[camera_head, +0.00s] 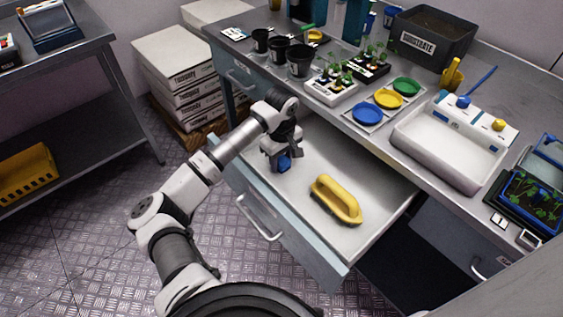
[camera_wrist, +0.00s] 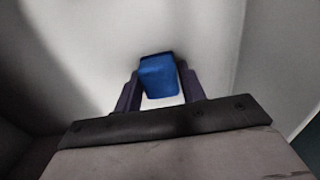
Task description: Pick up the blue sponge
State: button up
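The blue sponge (camera_head: 284,164) is at the left part of the open drawer, just under my gripper (camera_head: 281,158). In the wrist view the sponge (camera_wrist: 159,77) sits between the two dark fingers of my gripper (camera_wrist: 160,82). The fingers lie close along both its sides and appear shut on it. Whether the sponge rests on the drawer floor or is slightly raised cannot be told.
The drawer front (camera_head: 290,235) and the worktop edge (camera_head: 375,148) bound the space. Pots, seedling trays and a white tray (camera_head: 447,146) stand on the worktop.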

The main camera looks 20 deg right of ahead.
aim_at(281, 159)
jog(key=c, duration=0.6)
notch_tip(281, 159, up, 20)
jog(key=b, duration=0.3)
jog(key=shift+r+b, duration=0.1)
jog(key=shift+b, duration=0.2)
jog(key=o, duration=0.5)
jog(key=c, duration=0.3)
